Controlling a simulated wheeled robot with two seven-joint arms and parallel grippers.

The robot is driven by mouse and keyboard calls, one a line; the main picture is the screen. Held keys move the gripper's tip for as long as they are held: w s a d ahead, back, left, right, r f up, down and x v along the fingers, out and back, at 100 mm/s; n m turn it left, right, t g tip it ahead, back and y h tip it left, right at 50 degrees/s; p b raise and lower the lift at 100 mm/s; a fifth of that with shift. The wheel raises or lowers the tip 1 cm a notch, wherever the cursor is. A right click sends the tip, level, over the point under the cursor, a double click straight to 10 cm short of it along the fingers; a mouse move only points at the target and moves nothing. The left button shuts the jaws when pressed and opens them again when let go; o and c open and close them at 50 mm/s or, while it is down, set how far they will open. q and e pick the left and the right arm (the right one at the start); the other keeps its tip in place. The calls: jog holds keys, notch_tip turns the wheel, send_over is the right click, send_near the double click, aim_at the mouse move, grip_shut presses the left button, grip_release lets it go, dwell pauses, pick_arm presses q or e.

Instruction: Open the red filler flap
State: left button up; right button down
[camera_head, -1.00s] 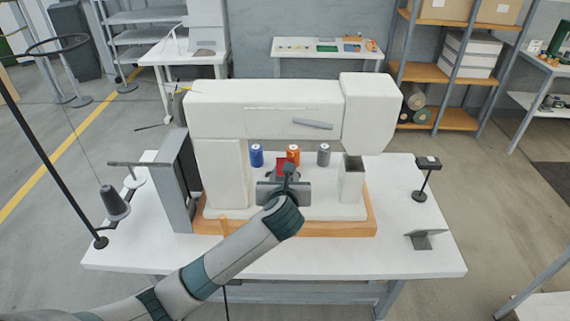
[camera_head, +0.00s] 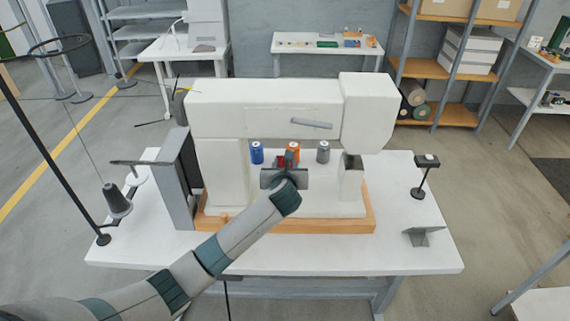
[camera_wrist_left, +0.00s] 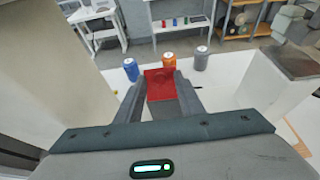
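The red filler flap (camera_wrist_left: 160,84) stands between and just beyond my left gripper's fingers in the left wrist view. In the head view a small red part of it (camera_head: 281,160) shows above my left gripper (camera_head: 288,165), which hides the rest. My left gripper (camera_wrist_left: 161,88) has its two grey fingers apart, one at each side of the red flap. I cannot tell whether they touch its edges. The white machine (camera_head: 265,108) spans over this spot. My right gripper is not in view.
Blue (camera_head: 257,153), orange (camera_head: 293,150) and grey (camera_head: 323,152) spools stand behind the flap. The machine's left column and right post (camera_head: 352,180) flank my gripper. The front right of the white table (camera_head: 380,257) is largely clear.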

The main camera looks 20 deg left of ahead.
pick_arm(q)
jog(key=shift+c, duration=0.7)
grip_shut()
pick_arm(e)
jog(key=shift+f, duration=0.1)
